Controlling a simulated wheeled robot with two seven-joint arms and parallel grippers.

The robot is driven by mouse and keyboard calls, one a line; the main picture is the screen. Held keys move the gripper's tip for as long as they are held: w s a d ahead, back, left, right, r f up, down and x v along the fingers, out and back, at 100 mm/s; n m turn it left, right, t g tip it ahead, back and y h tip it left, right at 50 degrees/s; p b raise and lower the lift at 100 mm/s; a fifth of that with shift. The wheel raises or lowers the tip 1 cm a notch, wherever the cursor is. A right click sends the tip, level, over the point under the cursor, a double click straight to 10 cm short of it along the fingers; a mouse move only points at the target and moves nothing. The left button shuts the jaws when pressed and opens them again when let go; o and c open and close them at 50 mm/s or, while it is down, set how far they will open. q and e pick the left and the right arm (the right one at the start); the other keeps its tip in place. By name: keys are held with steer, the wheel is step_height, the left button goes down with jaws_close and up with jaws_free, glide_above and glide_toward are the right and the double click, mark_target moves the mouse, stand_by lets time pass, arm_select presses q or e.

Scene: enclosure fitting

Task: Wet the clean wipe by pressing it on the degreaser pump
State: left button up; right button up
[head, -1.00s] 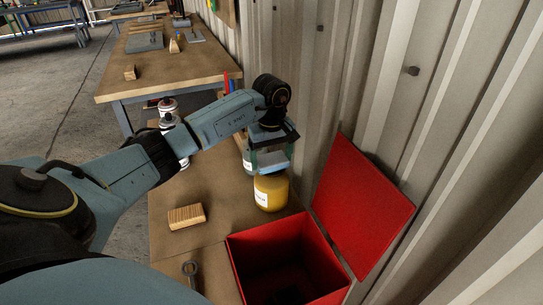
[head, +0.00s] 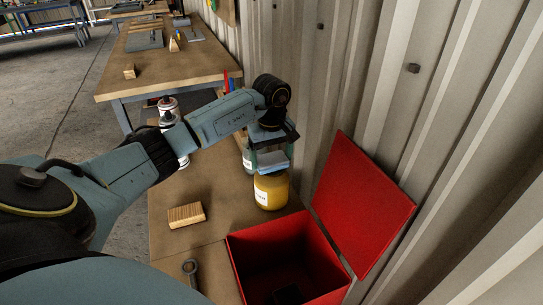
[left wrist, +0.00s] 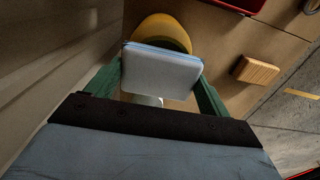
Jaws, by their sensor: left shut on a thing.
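My left gripper (head: 270,160) is shut on the wipe (left wrist: 161,68), a flat white pad with a blue edge, held between two green fingers. In the head view the gripper is above and just behind a yellow container (head: 271,190) with a white label. This container also shows past the wipe in the left wrist view (left wrist: 163,30). A pale container (head: 247,160) stands behind, partly hidden by the gripper. A white part (left wrist: 148,100) shows beneath the wipe in the left wrist view. I cannot tell which container is the degreaser, or whether the wipe touches a pump. My right gripper is not in view.
An open red bin (head: 238,264) with its lid (head: 363,205) raised stands at the front right. A wooden block (head: 186,215) and a ring-ended tool (head: 190,268) lie on the bench (head: 215,228). White cans (head: 168,106) stand behind my arm. A corrugated wall closes the right side.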

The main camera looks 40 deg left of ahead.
mark_target(271, 159)
arm_select(q)
steer(key=shift+f, duration=0.1)
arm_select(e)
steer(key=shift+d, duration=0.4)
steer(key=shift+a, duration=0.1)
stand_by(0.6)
arm_select(q)
steer(key=shift+r+p, duration=0.95)
steer(key=shift+r, duration=0.5)
step_height(271, 159, up, 2)
steer(key=shift+p, duration=0.7)
steer(key=shift+r+p, duration=0.7)
steer(key=shift+r, duration=0.4)
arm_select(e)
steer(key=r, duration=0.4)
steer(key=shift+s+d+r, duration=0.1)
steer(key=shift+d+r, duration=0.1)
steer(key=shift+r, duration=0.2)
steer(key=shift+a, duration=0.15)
